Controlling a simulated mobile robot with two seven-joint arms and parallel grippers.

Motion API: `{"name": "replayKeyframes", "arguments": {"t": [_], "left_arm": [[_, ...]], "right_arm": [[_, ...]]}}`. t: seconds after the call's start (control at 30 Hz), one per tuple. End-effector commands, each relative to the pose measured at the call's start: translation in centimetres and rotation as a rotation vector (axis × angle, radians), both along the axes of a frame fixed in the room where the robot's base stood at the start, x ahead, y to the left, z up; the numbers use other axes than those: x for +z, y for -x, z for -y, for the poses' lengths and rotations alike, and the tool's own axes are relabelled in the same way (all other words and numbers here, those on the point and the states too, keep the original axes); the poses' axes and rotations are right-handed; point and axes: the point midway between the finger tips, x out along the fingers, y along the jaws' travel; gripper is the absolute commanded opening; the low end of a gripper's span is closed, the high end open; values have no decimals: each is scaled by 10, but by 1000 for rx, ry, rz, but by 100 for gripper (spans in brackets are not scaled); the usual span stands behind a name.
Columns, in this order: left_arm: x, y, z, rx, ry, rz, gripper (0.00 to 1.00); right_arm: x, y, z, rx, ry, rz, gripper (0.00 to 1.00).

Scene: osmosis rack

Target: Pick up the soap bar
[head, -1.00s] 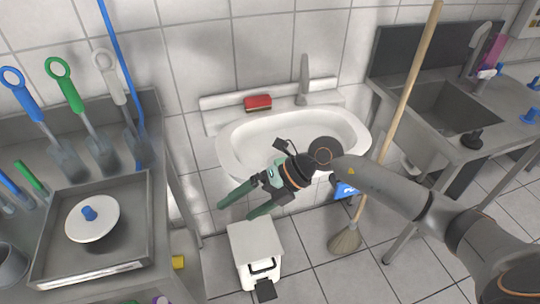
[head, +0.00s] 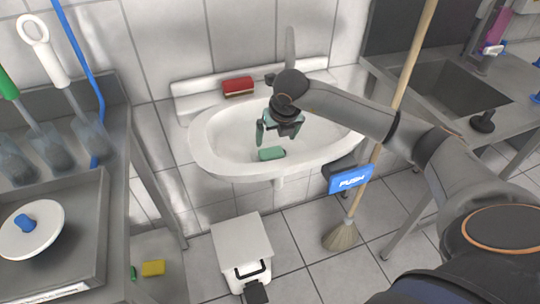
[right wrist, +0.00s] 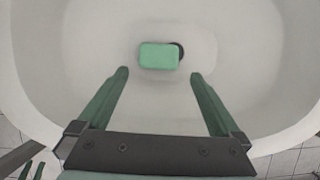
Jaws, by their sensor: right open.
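The green soap bar (head: 271,154) lies in the bottom of the white sink basin (head: 207,150). In the right wrist view the soap bar (right wrist: 158,56) lies flat beside the dark drain hole, ahead of the fingertips and between their lines. My right gripper (head: 274,140) is over the basin, pointing down, with its two green fingers apart and nothing between them. In the right wrist view the right gripper (right wrist: 160,75) is open, with the soap bar apart from both fingers. My left gripper is not in view.
A red sponge or brush (head: 238,87) lies on the sink's back ledge near the faucet (head: 290,50). A broom (head: 380,135) leans at the right, by a blue PUSH sign (head: 350,179). A white bin (head: 241,245) stands below. A steel table with a tray (head: 95,235) is at the left.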

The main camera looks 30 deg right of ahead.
Motion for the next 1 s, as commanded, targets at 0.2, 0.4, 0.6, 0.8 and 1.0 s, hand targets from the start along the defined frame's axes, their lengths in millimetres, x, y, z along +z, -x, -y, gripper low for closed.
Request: {"name": "replayKeyframes", "arguments": {"t": [0.2,0.4,0.6,0.8,1.0], "left_arm": [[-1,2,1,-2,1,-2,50],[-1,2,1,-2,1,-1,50],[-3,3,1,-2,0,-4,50],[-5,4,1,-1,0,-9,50],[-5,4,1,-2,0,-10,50]], "right_arm": [[-29,-11,3,0,-1,-2,100],[-45,-17,4,0,-2,-3,100],[-73,-28,6,0,-1,-2,100],[-82,-32,7,2,-1,0,100],[-82,-32,7,2,-1,0,96]]}}
